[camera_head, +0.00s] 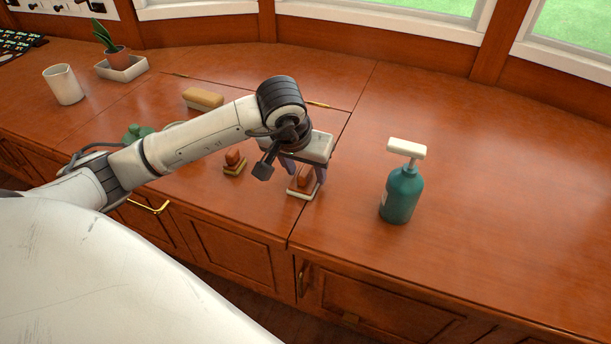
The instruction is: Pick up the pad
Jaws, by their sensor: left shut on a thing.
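My left gripper (305,174) points down over the wooden counter, with its fingers shut around the brown upper part of a small pad (301,194). The pad has a pale, flat base and a reddish-brown top. The fingers and wrist hide part of it, and I cannot tell whether its base touches the counter. A similar small piece (234,163) with a yellowish base and reddish-brown knob stands to the left, apart from the gripper. My right gripper is not in view.
A teal pump bottle (401,192) stands to the right. A tan block (203,98) and a green object (137,133) lie near my arm. A white cup (64,85) and a potted plant (116,57) stand back left. The counter's right side is clear.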

